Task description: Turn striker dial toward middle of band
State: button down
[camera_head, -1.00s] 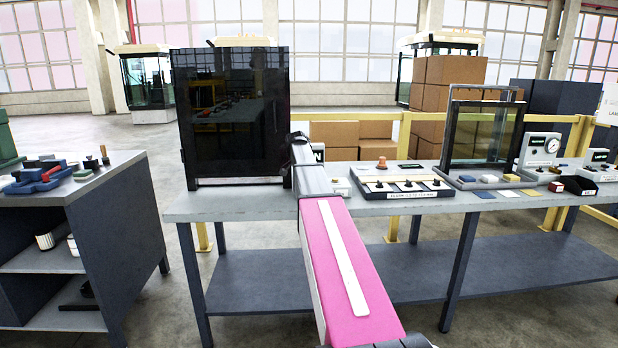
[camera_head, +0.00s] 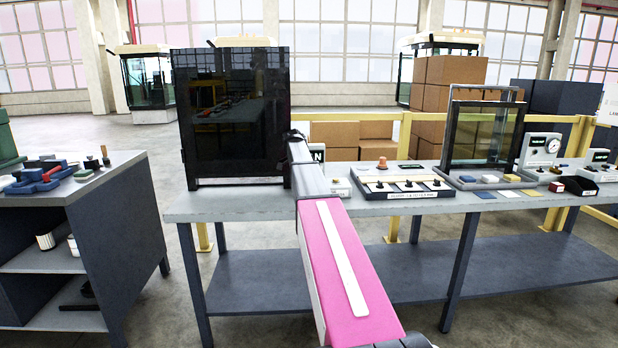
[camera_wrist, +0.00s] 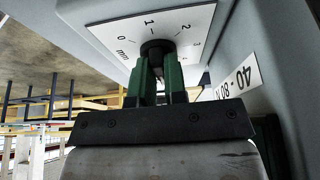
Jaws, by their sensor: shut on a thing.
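The striker dial (camera_wrist: 157,47) is a dark round knob on a white scale plate (camera_wrist: 175,24) marked 0, 1, 2, 3 and mm, seen in the wrist view. My gripper (camera_wrist: 158,72) has green fingers and is shut on the dial, one finger on each side. The fingers and the dark gripper body hide the lower part of the knob. A pointer mark on the knob is too small to read. In the head view my pink arm reaches to the bench beside the dark panel, and the gripper and dial are hidden there.
A label reading 40 and 80 N (camera_wrist: 238,84) is on the grey wall right of the gripper. In the head view a dark glass panel (camera_head: 232,120) stands left of my arm. A board with several black knobs (camera_head: 402,185) lies to its right on the grey bench (camera_head: 240,203).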

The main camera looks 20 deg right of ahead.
dwell(0.4)
jog(key=c, duration=1.2)
grip_release()
jog(key=shift+o, duration=0.2)
